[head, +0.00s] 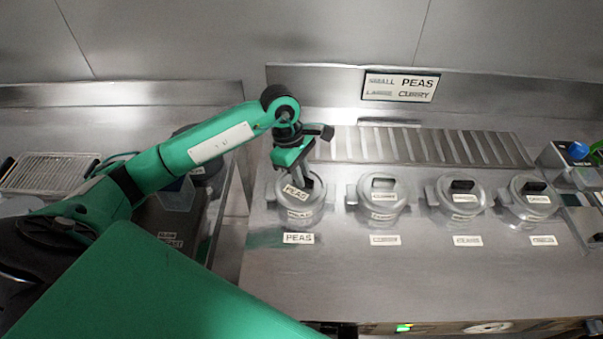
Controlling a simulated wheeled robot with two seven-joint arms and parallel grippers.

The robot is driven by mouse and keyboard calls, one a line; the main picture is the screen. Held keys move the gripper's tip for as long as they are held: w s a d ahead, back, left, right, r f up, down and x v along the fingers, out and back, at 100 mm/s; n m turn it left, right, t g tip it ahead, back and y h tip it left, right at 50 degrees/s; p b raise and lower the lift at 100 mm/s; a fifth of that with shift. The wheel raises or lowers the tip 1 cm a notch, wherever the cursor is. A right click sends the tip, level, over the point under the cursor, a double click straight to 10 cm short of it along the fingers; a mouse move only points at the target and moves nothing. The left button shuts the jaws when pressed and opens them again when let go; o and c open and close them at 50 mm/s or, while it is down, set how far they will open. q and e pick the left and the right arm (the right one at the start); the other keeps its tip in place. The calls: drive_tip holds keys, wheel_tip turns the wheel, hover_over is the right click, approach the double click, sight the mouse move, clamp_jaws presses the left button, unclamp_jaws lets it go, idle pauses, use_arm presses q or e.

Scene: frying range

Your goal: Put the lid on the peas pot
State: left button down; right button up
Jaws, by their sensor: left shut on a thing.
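The peas pot (302,215) is a steel pot at the left end of a row of pots on the counter, behind a PEAS label (298,238). My left gripper (298,178) reaches down over it from the left and is shut on the peas lid (294,193), which carries its own PEAS tag. The lid is at the mouth of the pot and looks slightly tilted. The gripper hides its handle and part of the rim, so I cannot tell whether it sits flush. My right gripper is not in view.
Three more lidded pots stand in a row to the right: the nearest (383,208), a middle one (458,205) and the far one (528,207). A slotted steel strip (425,147) lies behind them, below a sign (400,87).

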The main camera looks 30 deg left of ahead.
use_arm(q)
drive_tip(key=c, duration=1.3)
unclamp_jaws()
drive_tip(key=o, duration=0.5)
drive_tip(key=shift+c, duration=0.2)
drive_tip(key=shift+r+p, duration=0.8)
drive_tip(key=shift+r, duration=1.4)
drive_tip(key=shift+r+p, duration=0.45)
drive_tip(key=shift+r, duration=0.9)
